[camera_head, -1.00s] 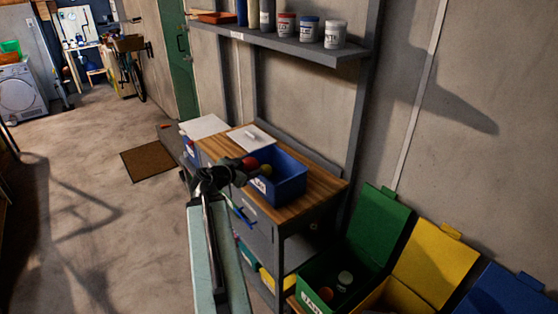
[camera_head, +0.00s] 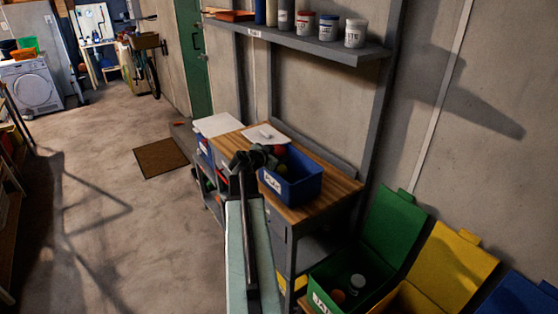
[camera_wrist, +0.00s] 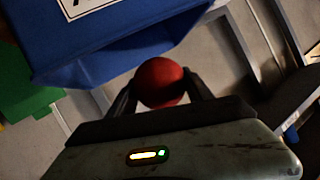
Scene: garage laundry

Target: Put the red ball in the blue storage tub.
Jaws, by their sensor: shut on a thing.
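The red ball (camera_wrist: 160,82) is held between the two fingers of my gripper (camera_wrist: 160,92) in the wrist view. In the head view, the ball (camera_head: 280,151) shows small and dark at my gripper (camera_head: 268,154), near the far left rim of the blue tub. The open blue tub (camera_head: 302,188) has a white label and stands on the wooden-topped bench. Its wall and label also fill the upper left of the wrist view (camera_wrist: 60,62). I cannot tell whether the ball is over the tub's opening or just outside it.
The bench top (camera_head: 335,185) is bare to the right of the tub; a white-lidded container (camera_head: 218,125) stands to the left. Green (camera_head: 385,228) and yellow (camera_head: 448,265) lidded bins stand at lower right. A shelf (camera_head: 300,42) with cans hangs above.

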